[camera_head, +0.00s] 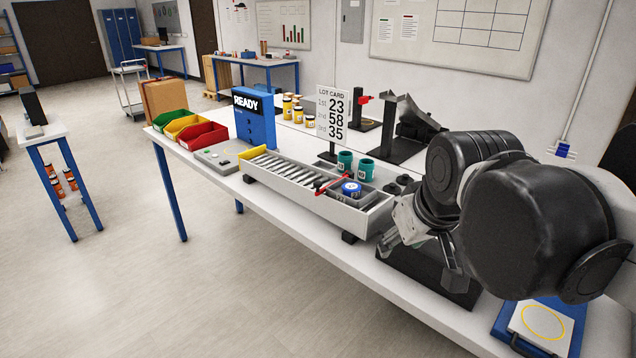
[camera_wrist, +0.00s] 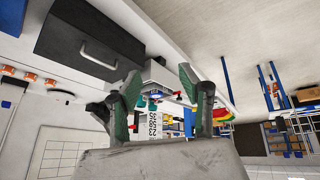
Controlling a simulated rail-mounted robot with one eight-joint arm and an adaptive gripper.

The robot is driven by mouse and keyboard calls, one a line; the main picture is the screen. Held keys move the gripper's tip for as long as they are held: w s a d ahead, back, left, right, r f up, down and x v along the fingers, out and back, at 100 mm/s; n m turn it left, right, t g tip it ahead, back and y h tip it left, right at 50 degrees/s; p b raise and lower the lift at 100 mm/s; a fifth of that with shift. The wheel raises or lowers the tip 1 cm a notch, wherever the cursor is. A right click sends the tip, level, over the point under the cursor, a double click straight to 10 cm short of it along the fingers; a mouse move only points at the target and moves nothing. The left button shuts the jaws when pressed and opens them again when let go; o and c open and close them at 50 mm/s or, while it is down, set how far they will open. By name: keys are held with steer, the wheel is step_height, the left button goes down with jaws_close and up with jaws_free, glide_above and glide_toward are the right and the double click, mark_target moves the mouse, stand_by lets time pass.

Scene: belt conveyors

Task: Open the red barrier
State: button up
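The red barrier (camera_head: 330,184) is a thin red bar lying across the roller conveyor (camera_head: 285,170) near its right end. A round tin with a blue top (camera_head: 351,188) sits just right of the bar, in the conveyor's end section. My gripper (camera_head: 422,262) is right of the conveyor's end, apart from the barrier and pointing downward in the head view. The wrist view shows its two green-padded fingers (camera_wrist: 160,85) spread apart with nothing held between them.
Two teal cups (camera_head: 345,161) stand behind the conveyor's end, near the lot card (camera_head: 333,115). A blue READY box (camera_head: 254,118) and a grey button panel (camera_head: 217,158) are at the left. A dark box with a handle (camera_wrist: 88,40) is close to my gripper.

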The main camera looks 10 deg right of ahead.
steer(key=w+a+r+n+g+p, duration=0.1)
steer(key=w+r+n, duration=0.15)
steer(key=w, duration=0.35)
steer(key=w+a+r+n+g, duration=0.1)
steer(key=w+r, duration=0.3)
steer(key=w, duration=0.2)
steer(key=n+g+p, duration=0.4)
steer(key=n, duration=0.6)
glide_above(317, 182)
step_height(317, 182, down, 5)
steer(key=shift+m, duration=0.25)
step_height(317, 182, down, 14)
steer(key=shift+w+p, duration=0.1)
steer(key=shift+p, duration=0.45)
steer(key=shift+c, duration=0.4)
jaws_close()
